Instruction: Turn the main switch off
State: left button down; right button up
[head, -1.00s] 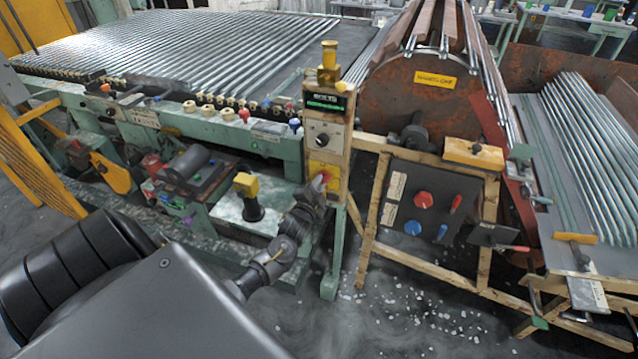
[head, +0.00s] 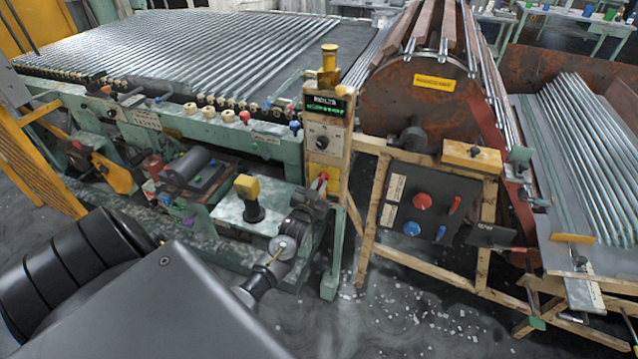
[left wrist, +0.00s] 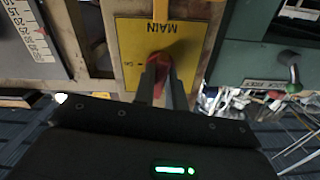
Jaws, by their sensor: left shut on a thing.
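The main switch is a red handle on a yellow plate on the narrow wooden control post. In the head view the red handle (head: 321,183) shows just above my left gripper (head: 316,196). In the left wrist view the yellow plate (left wrist: 195,35) reads MAIN upside down, and the red handle (left wrist: 160,62) sits between my fingers. My left gripper (left wrist: 160,85) is shut on the handle, and the fingers hide part of it. My right gripper is not in view.
Above the switch are a lit green display (head: 325,105) and a dial (head: 322,143). A yellow-topped lever (head: 247,192) stands left of my gripper. A dark panel with red and blue knobs (head: 422,201) is to the right.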

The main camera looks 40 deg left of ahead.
pick_arm(q)
jog(key=shift+n, duration=1)
jog(key=c, duration=1.4)
grip_release()
jog(key=shift+c, duration=0.2)
jog(key=b+v, duration=0.1)
jog(key=v, duration=1)
jog(key=shift+w, duration=0.1)
